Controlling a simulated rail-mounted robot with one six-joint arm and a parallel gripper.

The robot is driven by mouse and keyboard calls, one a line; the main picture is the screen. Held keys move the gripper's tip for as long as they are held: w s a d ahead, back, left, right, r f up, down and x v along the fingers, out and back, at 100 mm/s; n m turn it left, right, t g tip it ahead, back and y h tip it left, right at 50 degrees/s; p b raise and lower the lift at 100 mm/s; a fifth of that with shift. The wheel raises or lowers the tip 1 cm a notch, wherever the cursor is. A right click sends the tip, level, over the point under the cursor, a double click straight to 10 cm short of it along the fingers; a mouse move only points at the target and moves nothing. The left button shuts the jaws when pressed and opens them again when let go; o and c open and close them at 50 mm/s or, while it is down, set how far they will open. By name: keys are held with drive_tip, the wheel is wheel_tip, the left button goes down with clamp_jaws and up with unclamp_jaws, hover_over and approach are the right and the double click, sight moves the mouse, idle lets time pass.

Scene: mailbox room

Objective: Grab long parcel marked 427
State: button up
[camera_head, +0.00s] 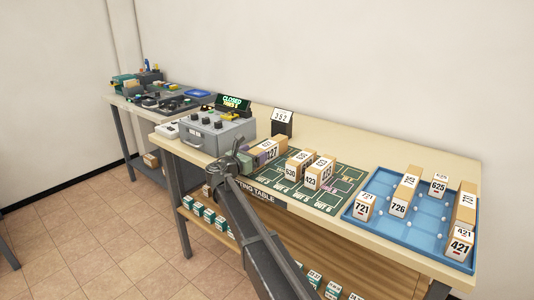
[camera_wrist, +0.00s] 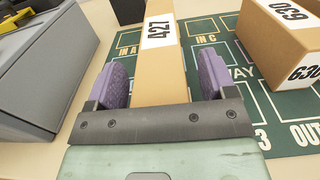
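The long parcel marked 427 (camera_head: 270,152) is a tan box with a white label. It lies on the green sorting mat (camera_head: 345,182) at its left end. In the wrist view the parcel (camera_wrist: 160,72) runs lengthwise away from me, between the two purple fingers of my gripper (camera_wrist: 161,80). The fingers stand on either side of it, with narrow gaps visible, so my gripper is open around the parcel. In the head view my gripper (camera_head: 246,160) is at the parcel's near left end, and my arm hides part of the table edge.
Parcel 630 (camera_head: 293,165) and parcel 423 (camera_head: 313,178) stand right of parcel 427. A grey machine with knobs (camera_head: 207,135) stands close on the left. A 357 sign (camera_head: 282,117) is behind. A blue tray (camera_head: 430,238) with several parcels is at the right.

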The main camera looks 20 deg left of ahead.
drive_tip(key=c, duration=1.2)
wheel_tip(320, 180, up, 20)
drive_tip(key=p, duration=2)
drive_tip(key=shift+r, duration=0.1)
